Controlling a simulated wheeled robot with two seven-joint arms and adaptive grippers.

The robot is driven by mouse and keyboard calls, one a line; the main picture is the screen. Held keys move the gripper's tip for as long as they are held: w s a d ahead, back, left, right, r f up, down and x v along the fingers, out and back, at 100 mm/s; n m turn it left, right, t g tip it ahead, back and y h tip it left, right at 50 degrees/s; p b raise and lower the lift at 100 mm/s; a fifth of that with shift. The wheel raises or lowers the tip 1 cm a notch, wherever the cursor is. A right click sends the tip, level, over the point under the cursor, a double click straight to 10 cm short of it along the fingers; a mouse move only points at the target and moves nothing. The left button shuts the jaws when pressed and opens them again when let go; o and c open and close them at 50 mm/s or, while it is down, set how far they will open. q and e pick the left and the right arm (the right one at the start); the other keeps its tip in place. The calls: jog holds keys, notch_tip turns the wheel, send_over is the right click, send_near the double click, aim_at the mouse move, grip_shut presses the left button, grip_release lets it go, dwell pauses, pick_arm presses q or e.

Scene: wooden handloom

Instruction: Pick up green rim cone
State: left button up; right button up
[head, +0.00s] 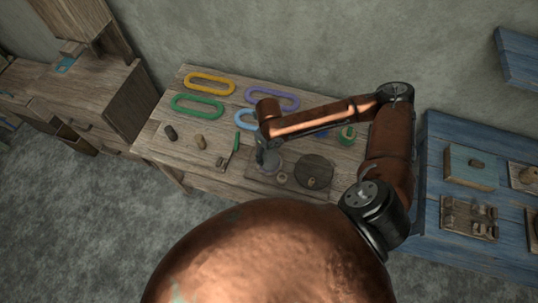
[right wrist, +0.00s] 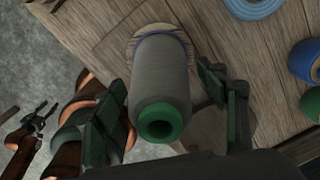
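The green rim cone (right wrist: 160,85) is a grey cone with a green ring around its open end, which faces the camera in the right wrist view. Its far end meets a round wooden base. My right gripper (right wrist: 170,108) is open, with one dark finger on each side of the cone; I cannot tell whether they touch it. In the head view my right gripper (head: 267,158) is low over the table's front part and hides much of the cone. My left gripper (right wrist: 42,116) shows small at the left of the right wrist view, its fingers apart and empty.
The wooden table (head: 222,176) holds yellow (head: 210,84), green (head: 197,106) and purple (head: 272,97) oval loops at the back. A round dark disc (head: 314,170) lies right of my gripper. A green spool (head: 347,137) stands behind it. A blue table (head: 470,252) is at right.

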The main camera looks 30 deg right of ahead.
jog(key=c, duration=1.4)
jog(key=shift+r, duration=0.1)
